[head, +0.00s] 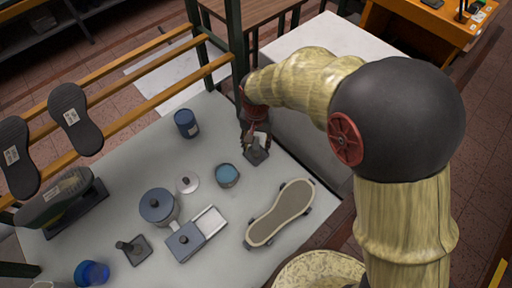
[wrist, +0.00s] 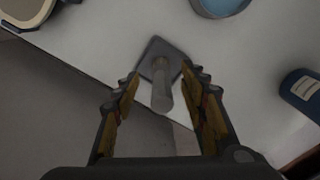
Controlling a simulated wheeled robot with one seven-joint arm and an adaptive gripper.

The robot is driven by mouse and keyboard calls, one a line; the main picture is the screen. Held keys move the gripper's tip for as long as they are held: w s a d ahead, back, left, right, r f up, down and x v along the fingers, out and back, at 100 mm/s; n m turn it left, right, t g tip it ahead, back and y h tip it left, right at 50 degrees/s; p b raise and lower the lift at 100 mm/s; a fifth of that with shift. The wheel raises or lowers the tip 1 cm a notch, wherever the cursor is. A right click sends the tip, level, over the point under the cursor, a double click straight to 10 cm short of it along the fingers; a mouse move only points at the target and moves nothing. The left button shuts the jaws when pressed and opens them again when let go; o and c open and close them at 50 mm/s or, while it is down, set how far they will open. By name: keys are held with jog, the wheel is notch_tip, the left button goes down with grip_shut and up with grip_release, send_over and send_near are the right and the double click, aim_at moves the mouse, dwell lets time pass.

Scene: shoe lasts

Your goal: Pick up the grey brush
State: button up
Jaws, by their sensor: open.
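The grey brush (head: 257,156) stands on the pale table near its right edge, below my gripper (head: 256,136). In the wrist view the brush (wrist: 160,52) shows a square grey base and an upright handle pointing toward the camera. My gripper (wrist: 162,82) is open, with one finger on each side of the handle. I see gaps between the fingers and the handle.
A teal-topped jar (head: 227,175) and a blue jar (head: 187,123) stand left of the brush. A wooden-railed rack (head: 170,95) borders the back.

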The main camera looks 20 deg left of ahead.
aim_at(256, 148)
notch_tip(256, 148, down, 4)
jog(key=shift+w+a+r+b, duration=0.1)
jog(key=shift+a+r+b, duration=0.1)
jog(key=shift+b, duration=0.15)
jog(key=shift+d, duration=0.1)
jog(key=c, duration=0.3)
jog(key=c, duration=0.8)
grip_shut()
